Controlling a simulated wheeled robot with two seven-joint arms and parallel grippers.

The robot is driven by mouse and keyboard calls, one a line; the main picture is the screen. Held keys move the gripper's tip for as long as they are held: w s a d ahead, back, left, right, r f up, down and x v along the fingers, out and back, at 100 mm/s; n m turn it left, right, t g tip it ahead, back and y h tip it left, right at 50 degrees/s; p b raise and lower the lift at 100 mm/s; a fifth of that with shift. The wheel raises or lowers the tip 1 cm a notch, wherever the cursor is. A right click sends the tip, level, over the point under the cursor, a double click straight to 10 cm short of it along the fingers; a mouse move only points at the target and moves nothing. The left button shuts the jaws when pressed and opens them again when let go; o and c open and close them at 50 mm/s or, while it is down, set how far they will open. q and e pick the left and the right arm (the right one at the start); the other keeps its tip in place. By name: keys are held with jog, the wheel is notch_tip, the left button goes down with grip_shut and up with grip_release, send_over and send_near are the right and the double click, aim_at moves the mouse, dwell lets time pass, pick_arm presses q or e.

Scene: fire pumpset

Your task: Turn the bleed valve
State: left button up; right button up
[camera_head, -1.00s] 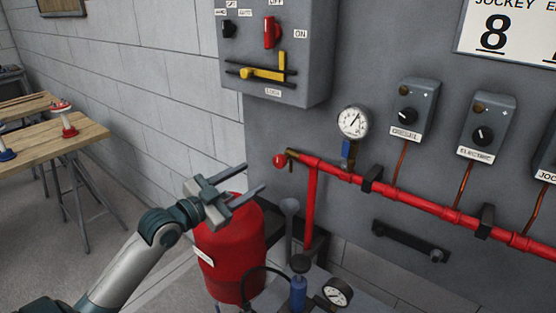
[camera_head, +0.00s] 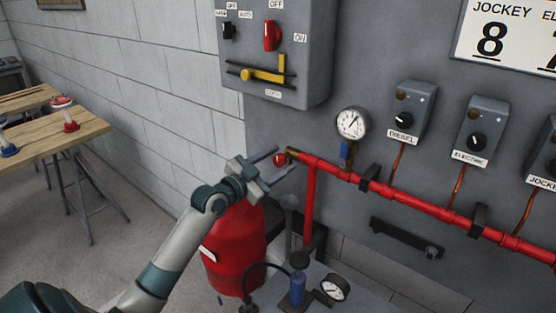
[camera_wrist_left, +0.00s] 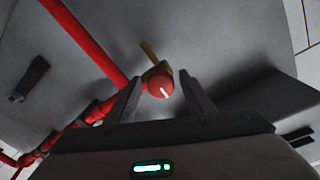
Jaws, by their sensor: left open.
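The bleed valve is most likely the round red knob (camera_head: 280,160) with a white mark, on a brass fitting at the left end of the red pipe (camera_head: 400,198). My left gripper (camera_head: 284,162) is open, its two fingers pointing at the knob from the left. In the left wrist view the knob (camera_wrist_left: 160,87) lies between the tips of the open left gripper (camera_wrist_left: 158,82), with a gap beside the right finger. I cannot tell whether the left finger touches it. My right gripper is not in view.
A pressure gauge (camera_head: 351,124) with a blue-handled valve (camera_head: 345,151) stands above the pipe. A grey switch box (camera_head: 277,50) is above the knob. A red tank (camera_head: 236,255) and a blue cylinder (camera_head: 297,290) are below. A wooden table (camera_head: 60,133) stands at the left.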

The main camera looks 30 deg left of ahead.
pick_arm(q)
jog(key=c, duration=1)
